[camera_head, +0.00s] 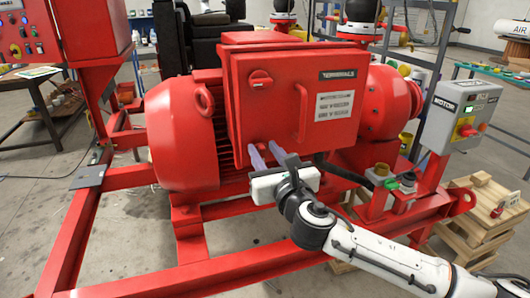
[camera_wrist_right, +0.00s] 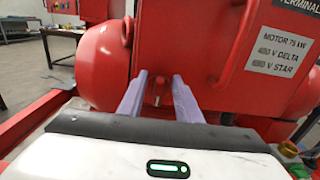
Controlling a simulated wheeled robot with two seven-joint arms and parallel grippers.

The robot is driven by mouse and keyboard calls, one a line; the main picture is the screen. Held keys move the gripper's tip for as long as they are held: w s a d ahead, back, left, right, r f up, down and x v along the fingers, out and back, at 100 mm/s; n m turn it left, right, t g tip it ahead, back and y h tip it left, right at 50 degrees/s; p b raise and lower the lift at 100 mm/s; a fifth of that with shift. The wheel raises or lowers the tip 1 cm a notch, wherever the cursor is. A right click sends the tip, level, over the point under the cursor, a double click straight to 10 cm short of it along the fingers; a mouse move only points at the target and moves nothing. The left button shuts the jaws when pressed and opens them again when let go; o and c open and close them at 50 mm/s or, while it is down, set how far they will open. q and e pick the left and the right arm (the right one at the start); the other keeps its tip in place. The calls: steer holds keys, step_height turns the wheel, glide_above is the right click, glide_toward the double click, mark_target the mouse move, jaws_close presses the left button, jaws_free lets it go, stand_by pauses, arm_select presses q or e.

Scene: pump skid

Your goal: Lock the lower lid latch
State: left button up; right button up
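The red terminal box (camera_head: 280,100) is fixed on the motor, and its lid faces me, closed as far as I can see. A round red latch (camera_head: 260,77) sits at the lid's upper left. The lower latch (camera_wrist_right: 157,88) shows small in the right wrist view, roughly upright, near the box's lower edge. In the head view my right gripper hides it. My right gripper (camera_head: 264,150) is open, also in the right wrist view (camera_wrist_right: 160,77). Its two pale purple fingers are on either side of the lower latch; contact cannot be told. My left gripper is not in view.
A red bar handle (camera_head: 303,113) stands out from the lid, right of the latches. The red motor (camera_head: 180,135) bulges at the left. A grey motor control box (camera_head: 460,115) stands at the right. Red skid beams (camera_head: 75,235) run below.

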jaws_close()
stand_by(0.3)
steer(key=m, duration=0.2)
steer(key=m+p, duration=0.1)
steer(key=shift+d+f+m, duration=0.1)
steer(key=shift+d+m, duration=0.2)
steer(key=shift+m, duration=0.1)
steer(key=m, duration=0.6)
steer(key=d+f+m+p, duration=0.1)
steer(key=m, duration=0.2)
steer(key=shift+w, duration=0.25)
steer(key=m, duration=0.5)
steer(key=shift+d+f, duration=0.15)
steer(key=shift+f, duration=0.25)
